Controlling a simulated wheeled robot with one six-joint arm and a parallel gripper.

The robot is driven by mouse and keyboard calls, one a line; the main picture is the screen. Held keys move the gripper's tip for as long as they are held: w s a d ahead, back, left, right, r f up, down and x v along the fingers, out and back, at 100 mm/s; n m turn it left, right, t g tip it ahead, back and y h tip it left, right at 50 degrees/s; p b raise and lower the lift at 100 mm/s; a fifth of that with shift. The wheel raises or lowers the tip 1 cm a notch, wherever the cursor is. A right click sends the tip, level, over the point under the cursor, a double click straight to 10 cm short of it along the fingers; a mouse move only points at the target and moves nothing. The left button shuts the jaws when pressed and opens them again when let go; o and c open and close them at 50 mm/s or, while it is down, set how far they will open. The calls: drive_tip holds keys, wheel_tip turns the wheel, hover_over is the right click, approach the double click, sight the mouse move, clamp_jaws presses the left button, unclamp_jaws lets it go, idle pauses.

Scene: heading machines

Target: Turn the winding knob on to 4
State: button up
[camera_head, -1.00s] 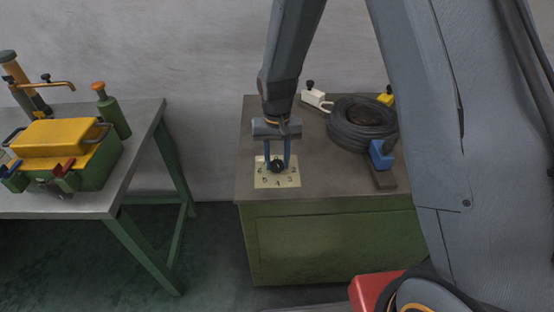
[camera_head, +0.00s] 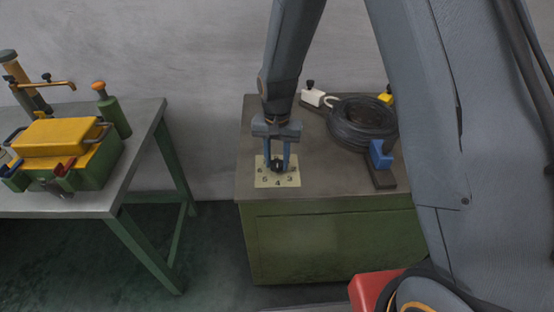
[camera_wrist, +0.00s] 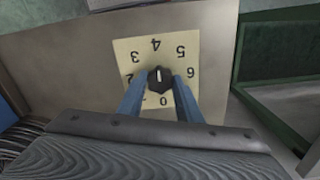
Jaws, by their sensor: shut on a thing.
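The winding knob (camera_head: 278,165) is small, round and black, on a pale square dial plate (camera_head: 263,181) on top of the green cabinet. In the wrist view the knob (camera_wrist: 160,79) has a short white mark that appears to point up toward the 4 on the plate (camera_wrist: 124,47). The numbers 0, 2, 3, 4, 5 and 6 show around it. My gripper (camera_head: 277,163) reaches down from above, shut on the knob with one blue finger at each side. In the wrist view the fingers (camera_wrist: 159,92) hide part of the plate near the 1.
The cabinet top (camera_head: 325,177) also holds a black cable coil (camera_head: 343,121), a white clamp-like piece (camera_head: 313,97) and a blue block (camera_head: 381,155) on a dark base. A metal bench (camera_head: 137,135) with a yellow and green box (camera_head: 62,138) stands left, across a floor gap.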

sight(276, 163)
drive_tip(key=o, duration=1)
drive_tip(key=shift+o, duration=0.2)
drive_tip(key=shift+a+r+b, duration=0.1)
drive_tip(key=shift+r+b, duration=1)
drive_tip(key=shift+r, duration=2.8)
drive_tip(key=s+d+r+n+t+b, duration=0.1)
drive_tip(key=s+d+r+n+b, duration=0.1)
drive_tip(key=s+d, duration=1.3)
drive_tip(key=shift+s+n, duration=0.15)
drive_tip(key=shift+n, duration=0.55)
